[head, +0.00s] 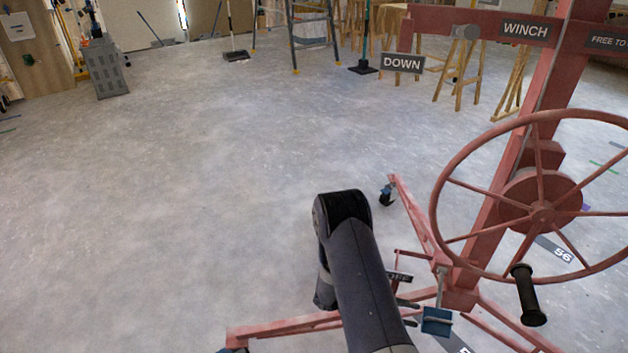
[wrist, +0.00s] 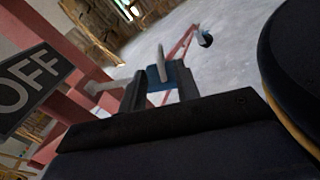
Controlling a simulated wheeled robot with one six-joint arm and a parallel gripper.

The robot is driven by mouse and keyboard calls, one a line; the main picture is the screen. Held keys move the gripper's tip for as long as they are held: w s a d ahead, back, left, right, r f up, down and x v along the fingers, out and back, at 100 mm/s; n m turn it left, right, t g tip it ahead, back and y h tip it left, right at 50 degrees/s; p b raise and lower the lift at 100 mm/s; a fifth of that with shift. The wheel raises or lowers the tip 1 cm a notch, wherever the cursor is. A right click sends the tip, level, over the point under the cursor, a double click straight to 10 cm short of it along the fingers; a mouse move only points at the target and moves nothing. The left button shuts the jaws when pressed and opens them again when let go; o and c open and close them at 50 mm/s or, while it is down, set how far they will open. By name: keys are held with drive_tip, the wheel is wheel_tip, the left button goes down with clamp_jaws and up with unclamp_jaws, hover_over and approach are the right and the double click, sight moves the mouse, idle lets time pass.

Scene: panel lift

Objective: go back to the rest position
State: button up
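My gripper shows in the wrist view (wrist: 160,74), with its two dark fingers apart, so it looks open. A blue part with a pale upright lever (wrist: 160,62) shows in the gap between the fingers. It seems to lie beyond them, and I cannot tell whether they touch it. In the head view my dark arm reaches forward and down beside the red panel lift (head: 478,240), and the gripper is mostly hidden behind it. A blue part (head: 437,320) sits low on the lift, right of my arm.
The lift's large red handwheel (head: 541,210) with a black handle (head: 528,295) stands close on the right. A red leg (head: 280,328) runs left across the floor in front. An OFF sign (wrist: 32,85) is near the gripper. Open grey floor (head: 200,170) lies left.

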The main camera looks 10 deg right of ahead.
sight(434, 319)
drive_tip(key=b+x, duration=0.2)
drive_tip(key=x, duration=0.6)
drive_tip(key=shift+s+d, duration=0.15)
drive_tip(key=shift+d, duration=0.1)
drive_tip(key=shift+r+p, duration=0.4)
drive_tip(key=shift+f, duration=0.1)
